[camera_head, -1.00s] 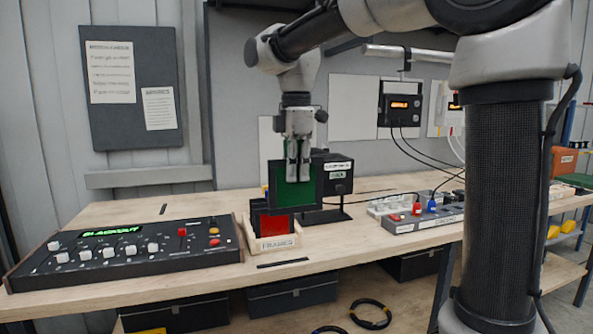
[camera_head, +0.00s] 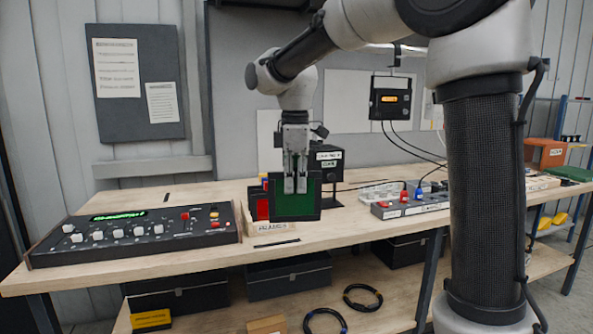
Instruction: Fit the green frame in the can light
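My gripper (camera_head: 295,184) is shut on the top of the green frame (camera_head: 308,204), a dark-bordered square with a green sheet. It hangs upright above the front part of the bench, in front of the wooden frames box and partly covering it. The can light (camera_head: 331,163) is a black box-shaped lamp with white labels on a stand. It stands behind and right of the green frame, which hides part of it. A red frame (camera_head: 262,209) sits in the wooden frames box (camera_head: 262,228), left of the green frame.
A lighting console (camera_head: 130,231) fills the bench's left part. A power strip with red and blue plugs (camera_head: 410,204) lies to the right. A black strip (camera_head: 277,244) lies near the front edge. A black unit with an orange display (camera_head: 390,98) hangs on the wall with cables.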

